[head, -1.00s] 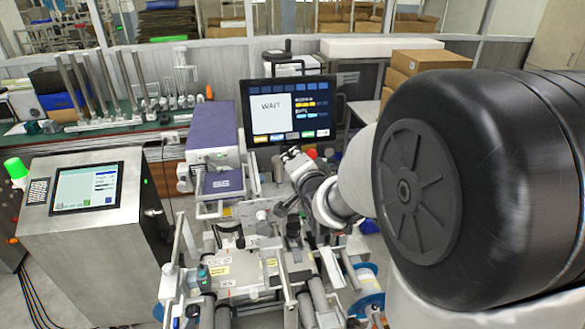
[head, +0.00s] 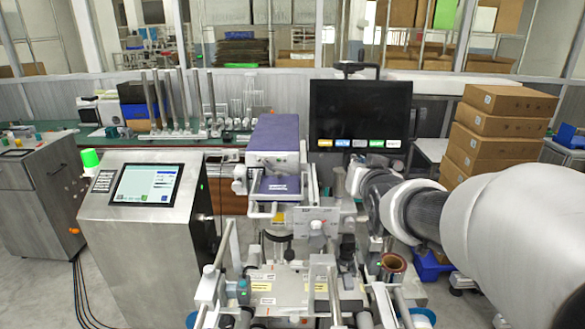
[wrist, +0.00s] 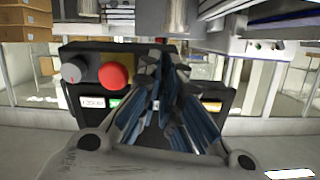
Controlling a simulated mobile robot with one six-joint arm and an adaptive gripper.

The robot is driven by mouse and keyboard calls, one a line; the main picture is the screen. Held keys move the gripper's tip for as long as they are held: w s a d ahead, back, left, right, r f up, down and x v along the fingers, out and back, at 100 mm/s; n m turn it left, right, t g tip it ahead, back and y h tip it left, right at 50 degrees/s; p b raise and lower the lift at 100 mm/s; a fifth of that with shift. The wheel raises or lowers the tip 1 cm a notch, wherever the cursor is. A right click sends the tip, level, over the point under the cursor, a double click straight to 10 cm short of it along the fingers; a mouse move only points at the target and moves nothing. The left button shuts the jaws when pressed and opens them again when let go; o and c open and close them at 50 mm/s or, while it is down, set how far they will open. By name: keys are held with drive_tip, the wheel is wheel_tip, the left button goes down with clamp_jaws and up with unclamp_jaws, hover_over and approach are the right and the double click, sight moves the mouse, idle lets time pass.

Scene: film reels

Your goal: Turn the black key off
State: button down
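In the wrist view a dark panel (wrist: 72,112) carries a grey round knob (wrist: 71,74) and a red push button (wrist: 114,76) on a yellow plate. My gripper (wrist: 166,88) is in front of the panel, to the right of the red button. Its fingers overlap in this view, so whether they are closed on anything is unclear. I do not see the black key; the fingers cover that part of the panel. In the head view my arm reaches in from the right, and its end (head: 362,178) is below the monitor (head: 360,112), whose screen is dark.
A purple-topped unit (head: 276,136) stands left of the monitor. A metal console (head: 150,205) with a lit touchscreen and green lamp is further left. Stacked cardboard boxes (head: 500,128) stand at right. Machine rods and rollers crowd the space below my arm.

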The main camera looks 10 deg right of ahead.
drive_tip(key=shift+n+b, duration=0.9)
drive_tip(key=c, duration=1.8)
unclamp_jaws()
drive_tip(key=shift+s, duration=0.1)
drive_tip(key=v, duration=1.2)
drive_tip(key=shift+a, duration=0.1)
